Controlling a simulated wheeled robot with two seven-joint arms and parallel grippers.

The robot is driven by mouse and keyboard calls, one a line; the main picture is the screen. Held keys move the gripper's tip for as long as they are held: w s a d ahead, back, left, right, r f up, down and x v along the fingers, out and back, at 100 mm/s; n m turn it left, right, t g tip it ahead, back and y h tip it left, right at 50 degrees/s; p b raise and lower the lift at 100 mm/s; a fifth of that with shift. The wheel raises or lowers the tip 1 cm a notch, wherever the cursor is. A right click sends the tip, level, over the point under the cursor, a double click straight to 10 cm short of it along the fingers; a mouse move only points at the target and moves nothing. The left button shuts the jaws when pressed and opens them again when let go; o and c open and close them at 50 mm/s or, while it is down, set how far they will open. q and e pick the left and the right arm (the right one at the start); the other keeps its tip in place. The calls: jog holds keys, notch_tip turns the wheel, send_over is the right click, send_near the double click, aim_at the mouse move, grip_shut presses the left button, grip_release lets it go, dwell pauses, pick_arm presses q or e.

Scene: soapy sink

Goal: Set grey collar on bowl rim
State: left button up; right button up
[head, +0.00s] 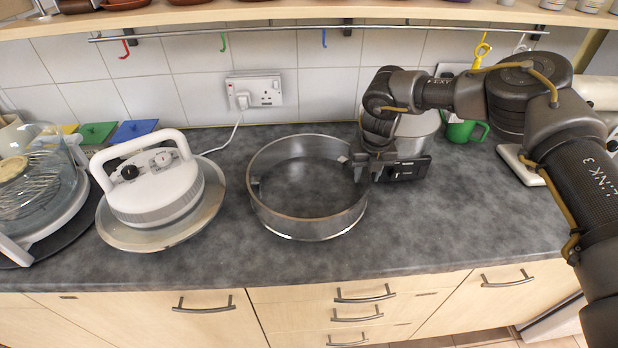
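The grey collar (290,214) is a wide, open metal ring, and it appears to rest on the worktop in the middle of the head view. The glass bowl (72,182) stands at the far left with a wire rack inside, partly cut off by the picture edge. My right gripper (362,167) is at the collar's right rim, pointing down. Its fingertips overlap the rim, and I cannot tell whether they are closed on it. My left gripper is out of view.
A shelf (250,12) and hook rail run above. The front worktop is clear.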

grip_shut()
jog(key=shift+r, duration=0.1)
dwell(0.5)
